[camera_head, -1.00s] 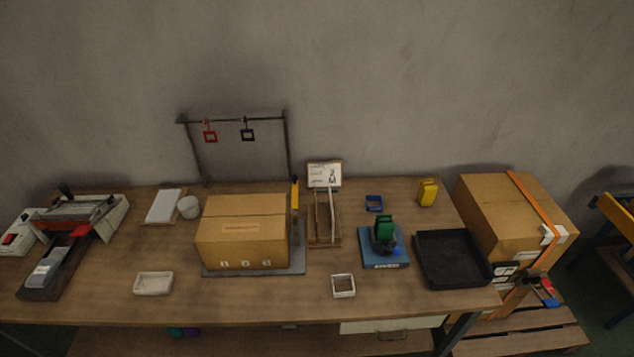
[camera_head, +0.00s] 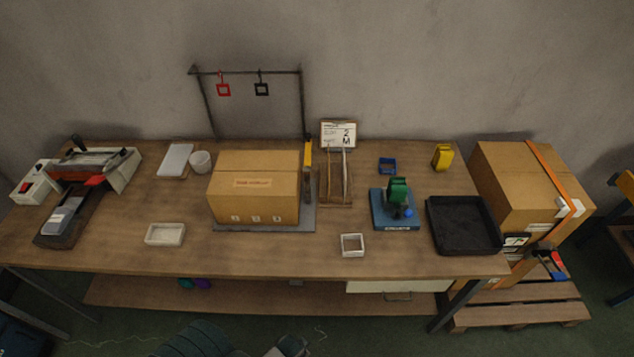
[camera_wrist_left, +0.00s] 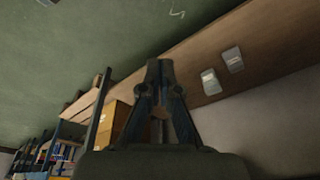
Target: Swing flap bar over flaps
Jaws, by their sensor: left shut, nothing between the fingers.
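A cardboard box (camera_head: 253,202) stands on a grey base plate (camera_head: 308,218) near the middle of the workbench. Its top flaps (camera_head: 255,167) look folded flat, with an orange-red label on top. A yellow bar (camera_head: 308,157), which looks like the flap bar, stands upright at the box's back right corner, beside the flaps and not over them. My left gripper (camera_wrist_left: 160,70) shows in the left wrist view, shut and empty, below bench level and away from the box. My right gripper is in neither view.
A wire rack with red and black tags (camera_head: 245,72) stands behind the box. A wooden holder (camera_head: 337,200) and a blue-based green device (camera_head: 395,210) stand to its right. White trays (camera_head: 165,235) lie in front. A black tray (camera_head: 463,225) is further right.

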